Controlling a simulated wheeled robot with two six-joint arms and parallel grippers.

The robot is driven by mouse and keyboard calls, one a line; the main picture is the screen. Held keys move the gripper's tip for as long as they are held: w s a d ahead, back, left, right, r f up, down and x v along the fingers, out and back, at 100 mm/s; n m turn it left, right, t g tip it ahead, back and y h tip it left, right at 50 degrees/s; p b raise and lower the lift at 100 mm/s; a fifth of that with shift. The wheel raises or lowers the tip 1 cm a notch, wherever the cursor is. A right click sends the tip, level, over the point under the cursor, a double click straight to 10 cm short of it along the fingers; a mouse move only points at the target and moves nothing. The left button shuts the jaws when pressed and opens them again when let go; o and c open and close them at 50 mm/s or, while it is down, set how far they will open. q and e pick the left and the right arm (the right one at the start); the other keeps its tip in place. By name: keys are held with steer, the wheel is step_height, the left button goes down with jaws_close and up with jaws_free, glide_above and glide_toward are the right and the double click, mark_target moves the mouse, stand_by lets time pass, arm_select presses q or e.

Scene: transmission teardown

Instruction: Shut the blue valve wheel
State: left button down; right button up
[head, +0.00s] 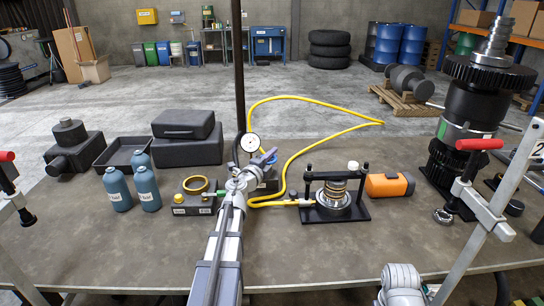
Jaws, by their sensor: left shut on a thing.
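The blue valve wheel (266,158) is a small blue shape just right of and below a round white pressure gauge (250,143), mid-table. My left gripper (244,178) reaches up from the lower middle and is shut at the wheel, covering much of it. The fingers and wheel overlap closely, so the exact grip and the wheel's turn are hard to make out. A dark valve body (268,183) shows partly behind the gripper. My right gripper is not visible; only a rounded grey part of my arm shows at the bottom edge.
A yellow hose (310,97) loops behind the gauge and back to a black press fixture (334,208). Blue bottles (146,188) and a black case (186,145) stand left. An orange device (389,184) and a tall gear assembly (468,125) stand right. Red-handled clamps (478,144) flank the table.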

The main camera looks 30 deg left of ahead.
arm_select(q)
steer(key=c, duration=1.1)
jaws_free()
steer(key=shift+c, duration=0.2)
steer(key=s, duration=0.8)
steer(key=shift+w+d, duration=0.1)
